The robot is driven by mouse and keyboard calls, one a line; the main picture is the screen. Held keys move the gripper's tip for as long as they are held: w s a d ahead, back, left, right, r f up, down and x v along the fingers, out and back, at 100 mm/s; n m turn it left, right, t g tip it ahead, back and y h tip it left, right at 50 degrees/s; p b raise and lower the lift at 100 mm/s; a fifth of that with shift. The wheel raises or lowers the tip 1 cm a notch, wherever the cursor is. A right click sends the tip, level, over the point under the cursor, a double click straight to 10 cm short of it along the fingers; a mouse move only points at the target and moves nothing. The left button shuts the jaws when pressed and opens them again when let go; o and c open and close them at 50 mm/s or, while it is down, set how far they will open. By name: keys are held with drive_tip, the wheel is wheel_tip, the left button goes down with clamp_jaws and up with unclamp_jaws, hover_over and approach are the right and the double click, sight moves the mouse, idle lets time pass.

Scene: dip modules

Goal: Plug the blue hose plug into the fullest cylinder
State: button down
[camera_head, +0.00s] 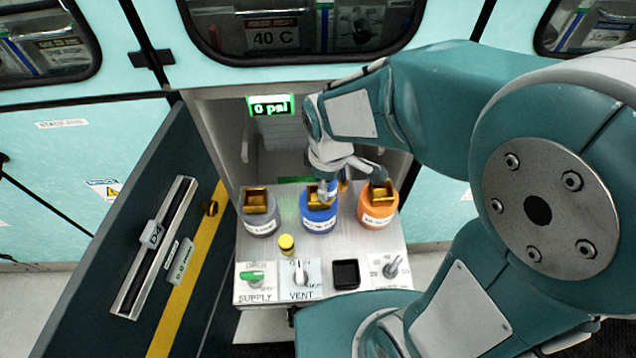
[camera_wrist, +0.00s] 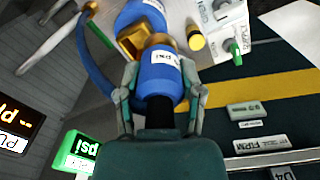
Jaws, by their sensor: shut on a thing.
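My gripper (camera_head: 326,186) is shut on the blue hose plug, just above the blue cylinder (camera_head: 318,218) in the head view. In the wrist view, my gripper's fingers (camera_wrist: 160,90) clasp the blue plug (camera_wrist: 158,76), which has a white label and a brass nose. The nose overlaps the brass socket (camera_wrist: 131,42) on the blue cylinder (camera_wrist: 142,14); I cannot tell whether it is inserted. A blue hose (camera_wrist: 98,62) curves at the left. A grey cylinder (camera_head: 261,220) stands to the left and an orange cylinder (camera_head: 377,214) to the right, each with a brass socket. Their labels are too small to read.
A display (camera_head: 271,105) reads 0 psi. The front panel holds a green supply lever (camera_head: 252,275), a vent switch (camera_head: 300,272), a yellow knob (camera_head: 287,243), a black square (camera_head: 346,273) and a metal toggle (camera_head: 391,266). An open dark door (camera_head: 150,215) stands at the left.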

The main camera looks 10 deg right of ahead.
drive_tip(key=w+f, duration=0.2)
drive_tip(key=w+a+f, duration=0.1)
drive_tip(key=w+f, duration=0.1)
drive_tip(key=f, duration=0.1)
drive_tip(key=shift+w+a+f, duration=0.15)
drive_tip(key=shift+w+f, duration=0.3)
drive_tip(key=shift+f, duration=1.55)
drive_tip(key=shift+c, duration=1.1)
unclamp_jaws()
drive_tip(key=shift+f, duration=0.1)
wheel_tip(320, 180, up, 12)
drive_tip(key=shift+r, duration=0.2)
drive_tip(key=s+d+r+m+t, duration=0.5)
drive_tip(key=s+d+r+m, duration=0.5)
drive_tip(key=s+r+m, duration=0.2)
drive_tip(key=shift+s+d+r+t, duration=0.3)
drive_tip(key=shift+s+d, duration=0.1)
